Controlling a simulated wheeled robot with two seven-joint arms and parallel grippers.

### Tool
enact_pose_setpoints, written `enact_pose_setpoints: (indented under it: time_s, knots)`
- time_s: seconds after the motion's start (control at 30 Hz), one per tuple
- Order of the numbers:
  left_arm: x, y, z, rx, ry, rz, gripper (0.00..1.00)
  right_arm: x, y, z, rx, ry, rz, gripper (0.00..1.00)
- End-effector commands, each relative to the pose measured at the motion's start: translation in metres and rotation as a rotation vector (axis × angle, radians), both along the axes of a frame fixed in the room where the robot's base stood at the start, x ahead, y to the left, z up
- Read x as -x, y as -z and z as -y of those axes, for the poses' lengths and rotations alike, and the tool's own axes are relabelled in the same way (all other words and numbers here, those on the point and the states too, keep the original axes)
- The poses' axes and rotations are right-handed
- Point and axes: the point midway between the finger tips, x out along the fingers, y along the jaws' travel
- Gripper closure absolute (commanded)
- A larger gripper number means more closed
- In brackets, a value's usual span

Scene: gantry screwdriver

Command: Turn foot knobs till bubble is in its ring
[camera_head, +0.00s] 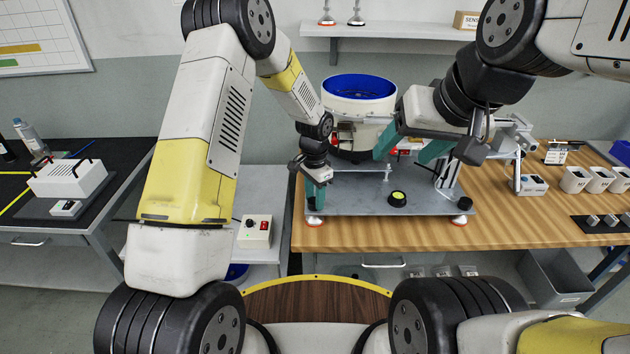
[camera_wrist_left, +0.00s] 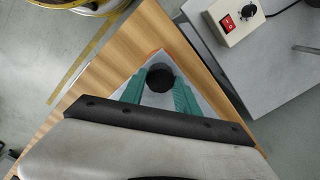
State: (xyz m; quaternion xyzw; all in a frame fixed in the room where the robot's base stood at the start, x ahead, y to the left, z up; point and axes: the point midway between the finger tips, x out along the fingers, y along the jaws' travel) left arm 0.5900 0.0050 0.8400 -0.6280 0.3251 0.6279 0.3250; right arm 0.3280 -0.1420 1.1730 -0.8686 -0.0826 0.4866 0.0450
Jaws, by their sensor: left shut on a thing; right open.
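A grey metal base plate (camera_head: 360,203) stands on the wooden table, carrying a feeder with a blue bowl (camera_head: 358,88). A round bubble level (camera_head: 398,199) with a dark rim and yellow-green centre sits near the plate's front edge; its bubble is too small to read. My left gripper (camera_head: 316,197) points down at the front left corner, shut on the black foot knob (camera_wrist_left: 160,78), which shows between its teal fingers in the left wrist view. Another black foot knob (camera_head: 465,203) is at the front right corner. My right gripper (camera_head: 408,152) is open above the plate, its teal fingers apart and empty.
A control box with a red switch (camera_head: 255,232) stands on the grey side bench at left. Small white bins (camera_head: 598,180) and a small device (camera_head: 532,185) stand on the table's right side. Free wooden surface (camera_head: 400,237) lies before the plate.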

Motion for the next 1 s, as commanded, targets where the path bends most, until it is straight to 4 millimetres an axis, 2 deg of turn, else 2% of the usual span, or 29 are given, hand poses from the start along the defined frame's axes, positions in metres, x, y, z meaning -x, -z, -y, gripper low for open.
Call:
enact_pose_setpoints:
  time_s: [0.03,0.07,0.17,0.53,0.9,1.0]
  knots:
    - [0.0,0.001,0.0,0.0,0.0,-0.001,1.0,0.0,0.0,0.0,0.0,0.0,0.0,0.36]
    - [0.0,0.001,0.0,0.0,-0.001,-0.001,0.59,0.0,0.0,0.0,0.0,0.0,0.0,0.36]
    - [0.0,0.0,0.0,-0.001,-0.001,-0.001,0.41,0.0,0.0,0.0,0.0,0.0,0.0,0.36]
    - [0.0,-0.004,0.0,-0.001,-0.001,0.001,0.41,0.0,0.0,0.0,0.0,0.0,0.0,0.36]
    - [-0.001,-0.062,0.0,0.001,-0.003,0.002,0.41,0.0,0.0,0.0,0.0,0.0,0.0,0.36]
    - [0.0,-0.072,0.0,0.0,-0.002,0.0,0.41,0.0,0.0,0.0,0.0,0.0,0.0,0.36]
